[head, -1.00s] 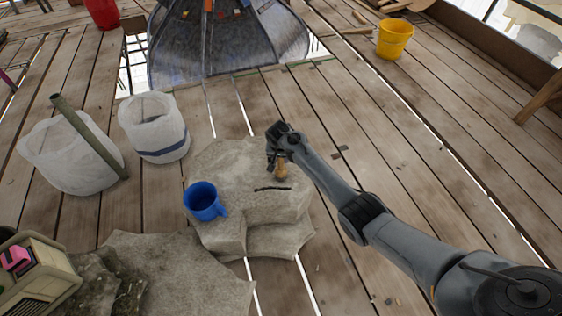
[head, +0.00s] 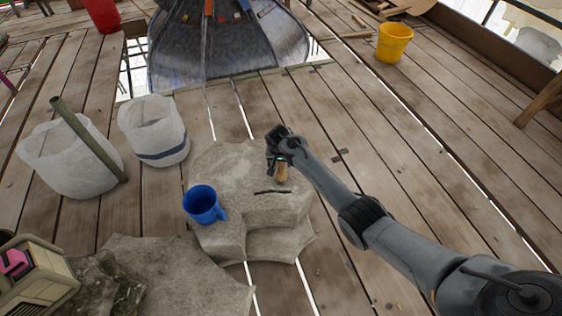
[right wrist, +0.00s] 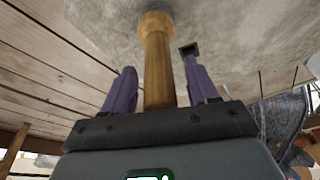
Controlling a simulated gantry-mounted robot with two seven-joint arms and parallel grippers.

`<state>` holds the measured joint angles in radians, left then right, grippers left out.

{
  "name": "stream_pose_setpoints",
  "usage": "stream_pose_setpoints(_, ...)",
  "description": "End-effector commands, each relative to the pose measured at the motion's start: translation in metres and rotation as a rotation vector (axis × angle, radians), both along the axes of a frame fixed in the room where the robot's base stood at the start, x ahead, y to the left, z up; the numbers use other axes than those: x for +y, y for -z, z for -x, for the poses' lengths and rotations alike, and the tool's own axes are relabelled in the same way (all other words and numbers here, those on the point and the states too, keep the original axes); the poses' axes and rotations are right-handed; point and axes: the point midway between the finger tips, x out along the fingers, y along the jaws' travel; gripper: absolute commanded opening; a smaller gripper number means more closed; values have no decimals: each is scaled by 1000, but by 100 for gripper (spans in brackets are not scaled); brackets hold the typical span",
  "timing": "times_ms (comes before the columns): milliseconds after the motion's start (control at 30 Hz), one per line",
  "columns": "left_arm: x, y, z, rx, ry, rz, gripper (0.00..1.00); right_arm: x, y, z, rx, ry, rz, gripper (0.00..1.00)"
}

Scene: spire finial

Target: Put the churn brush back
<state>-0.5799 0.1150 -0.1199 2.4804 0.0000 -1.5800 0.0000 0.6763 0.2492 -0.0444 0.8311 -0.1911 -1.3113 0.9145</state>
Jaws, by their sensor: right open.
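The churn brush appears to be the tan wooden piece (head: 282,173) on the pale stone block (head: 225,165), just below my right gripper (head: 274,160) in the head view. In the right wrist view its round wooden shaft (right wrist: 158,65) runs between the two purple fingers of my right gripper (right wrist: 160,88), with gaps on both sides. The shaft flares at its far end, against the stone. The gripper is open around it. I cannot tell its bristles. My left gripper is not in view.
A blue mug (head: 202,205) stands on the stone's left side, and a thin dark stick (head: 271,191) lies beside the brush. Two whitish buckets (head: 155,130) stand to the left. A yellow bucket (head: 394,42) stands at the back right. Planks right of the stone are mostly clear.

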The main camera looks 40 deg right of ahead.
Motion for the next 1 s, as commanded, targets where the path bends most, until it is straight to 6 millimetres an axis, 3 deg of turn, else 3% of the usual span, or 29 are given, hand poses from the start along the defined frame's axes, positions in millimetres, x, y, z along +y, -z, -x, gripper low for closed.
stream_pose_setpoints(600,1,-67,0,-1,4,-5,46,18,-94,16,0,0,0,59)
stream_pose_setpoints(800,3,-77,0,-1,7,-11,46,21,-112,20,0,1,0,59)
stream_pose_setpoints(1000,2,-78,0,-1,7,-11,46,26,-112,28,4,-21,5,59)
